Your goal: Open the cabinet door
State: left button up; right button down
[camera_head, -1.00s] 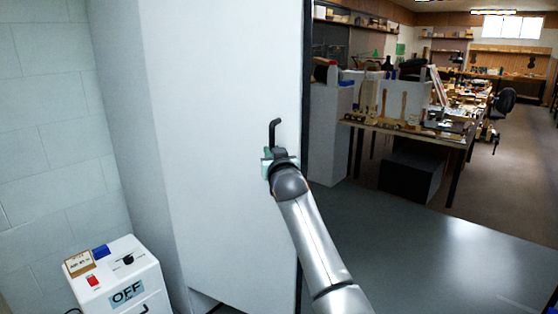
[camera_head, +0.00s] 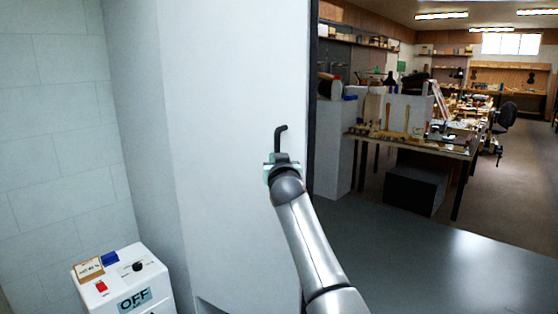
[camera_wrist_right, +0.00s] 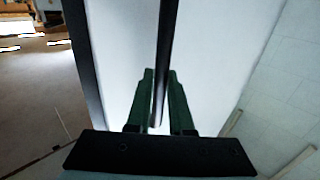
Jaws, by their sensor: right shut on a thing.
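The cabinet door (camera_head: 235,90) is the tall white panel in the middle of the head view, with a dark strip along its right edge. No clear gap shows at that edge. A black bar handle (camera_head: 281,137) stands out from the door near its right side. My right gripper (camera_head: 283,163) is at the handle, and its fingers hide the handle's lower part. In the right wrist view the green fingers (camera_wrist_right: 159,76) are shut on the handle (camera_wrist_right: 166,45), one on each side, with the white door behind. My left gripper is not in view.
A white box marked OFF (camera_head: 135,298) stands at lower left by a pale block wall (camera_head: 50,120). A dark glossy surface (camera_head: 410,265) lies right of the door. Beyond it is a cluttered workbench (camera_head: 425,143), with open floor (camera_head: 500,200) to its right.

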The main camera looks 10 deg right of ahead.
jog(key=shift+s+a+r, duration=0.1)
jog(key=shift+a+r, duration=0.15)
jog(key=shift+a, duration=0.1)
jog(key=c, duration=1)
grip_release()
jog(key=shift+a+f, duration=0.1)
jog(key=shift+o, duration=1)
jog(key=shift+d+f, duration=0.1)
jog(key=shift+d, duration=0.1)
jog(key=s+a+r, duration=0.1)
jog(key=s+r, duration=1.2)
jog(key=shift+s+a, duration=0.25)
jog(key=shift+s, duration=0.15)
